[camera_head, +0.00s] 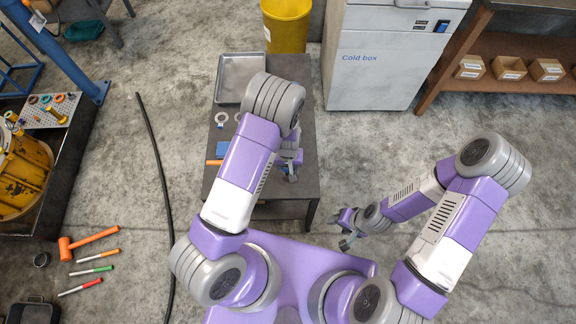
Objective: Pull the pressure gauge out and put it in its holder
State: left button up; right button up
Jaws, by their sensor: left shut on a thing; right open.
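My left gripper (291,172) is over the right side of the dark table (270,208), partly hidden by my own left arm. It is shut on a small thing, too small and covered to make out. I cannot clearly pick out the pressure gauge or its holder. My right gripper (345,241) is open and empty, low over the floor to the right of the table's front corner.
On the table are a metal tray (222,86), a white ring (221,118), a blue block (231,151) and an orange handle (213,163). A yellow bin (286,27) and the Cold box (382,75) stand behind. An orange mallet (88,240) lies on the floor at left.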

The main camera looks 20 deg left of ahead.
pick_arm(q)
jog(key=shift+f, duration=0.35)
jog(key=shift+f+b, duration=0.6)
jog(key=shift+f, duration=0.05)
dwell(0.9)
jog(key=shift+f+b, duration=0.45)
jog(key=shift+f, duration=0.15)
jog(key=o, duration=1.6)
jog(key=shift+c, duration=0.2)
jog(key=shift+r, duration=0.1)
notch_tip(320, 180, up, 8)
jog(key=p, duration=0.6)
